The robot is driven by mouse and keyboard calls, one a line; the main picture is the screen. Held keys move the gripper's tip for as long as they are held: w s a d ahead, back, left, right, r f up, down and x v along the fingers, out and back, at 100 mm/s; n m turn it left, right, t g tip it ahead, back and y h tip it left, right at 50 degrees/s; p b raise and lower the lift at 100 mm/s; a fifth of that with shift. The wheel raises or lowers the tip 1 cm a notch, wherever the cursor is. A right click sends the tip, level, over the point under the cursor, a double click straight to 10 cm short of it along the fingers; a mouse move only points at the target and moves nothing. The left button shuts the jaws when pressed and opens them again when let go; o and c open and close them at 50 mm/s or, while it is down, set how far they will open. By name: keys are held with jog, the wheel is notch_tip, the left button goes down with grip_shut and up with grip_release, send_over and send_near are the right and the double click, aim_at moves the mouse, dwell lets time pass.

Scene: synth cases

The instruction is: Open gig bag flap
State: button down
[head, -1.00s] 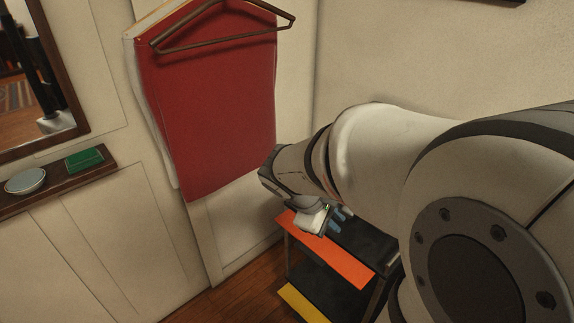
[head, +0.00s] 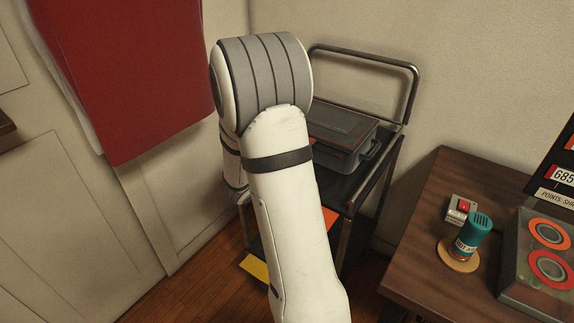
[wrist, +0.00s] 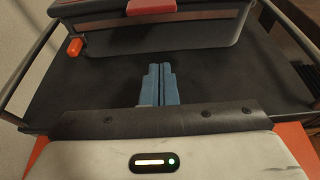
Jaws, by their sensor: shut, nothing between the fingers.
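A dark grey case (head: 343,135) with a closed lid lies on the cart's upper shelf in the head view; it is the only bag-like thing I see, and I cannot tell whether it is the gig bag. In the wrist view, the front of the case (wrist: 205,34) spans the top, with a red tab (wrist: 151,6) at its upper middle. My gripper (wrist: 158,70) has blue fingers, shut together and empty, over the dark shelf in front of the case. They look apart from it. In the head view my arm hides the gripper and part of the case.
The black cart (head: 345,208) has a raised rail at the back. An orange piece (wrist: 74,46) sits beside the case at left. A wooden table (head: 425,210) with a teal-topped stamp (head: 468,238) and a panel stands right. Red cloth (head: 140,75) hangs at left.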

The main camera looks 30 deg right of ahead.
jog(key=x, duration=0.7)
jog(key=shift+d, duration=0.1)
notch_tip(320, 180, up, 3)
jog(key=shift+r, duration=0.5)
